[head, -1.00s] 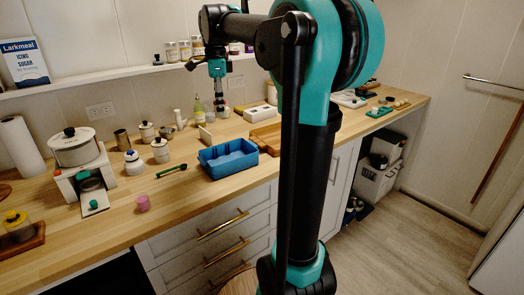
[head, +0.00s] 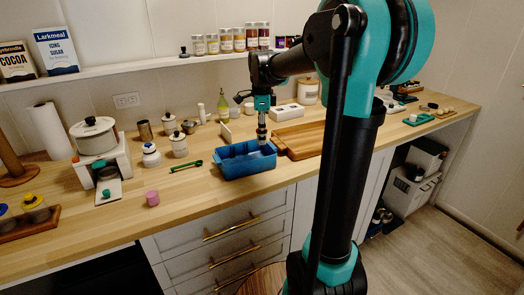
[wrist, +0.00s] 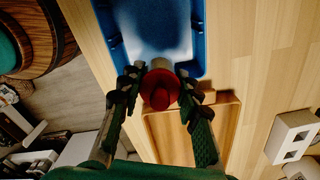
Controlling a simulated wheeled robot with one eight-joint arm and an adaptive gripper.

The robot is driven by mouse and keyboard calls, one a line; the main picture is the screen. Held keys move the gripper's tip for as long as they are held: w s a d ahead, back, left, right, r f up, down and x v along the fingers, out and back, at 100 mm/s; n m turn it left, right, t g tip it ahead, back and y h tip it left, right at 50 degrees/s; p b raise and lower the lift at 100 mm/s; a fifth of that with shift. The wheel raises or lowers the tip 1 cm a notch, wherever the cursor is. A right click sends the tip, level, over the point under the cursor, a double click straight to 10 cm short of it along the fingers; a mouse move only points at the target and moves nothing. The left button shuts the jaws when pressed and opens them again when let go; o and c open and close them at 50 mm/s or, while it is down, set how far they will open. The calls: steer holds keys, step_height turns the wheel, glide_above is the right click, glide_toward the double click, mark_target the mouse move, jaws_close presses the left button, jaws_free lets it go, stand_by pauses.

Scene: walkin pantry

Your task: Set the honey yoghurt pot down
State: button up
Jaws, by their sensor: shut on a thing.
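The honey yoghurt pot (wrist: 160,89) shows in the wrist view as a round dark-red top between my fingers. My gripper (wrist: 158,97) is shut on it. In the head view my gripper (head: 262,138) points down at the right end of the blue tub (head: 247,172). The pot's lower part is hidden in the wrist view, and I cannot tell whether it touches the tub. In the wrist view the blue tub (wrist: 202,38) lies beyond the pot.
A wooden tray (head: 284,150) lies right of the tub. A green spoon (head: 186,166) and pink cup (head: 152,198) lie to the left. White canisters (head: 179,145) and a green bottle (head: 223,108) stand behind.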

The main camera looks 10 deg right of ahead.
steer(key=shift+f, duration=3.4)
steer(key=o, duration=1.2)
steer(key=shift+f, duration=0.1)
step_height(320, 180, up, 12)
steer(key=shift+r, duration=0.15)
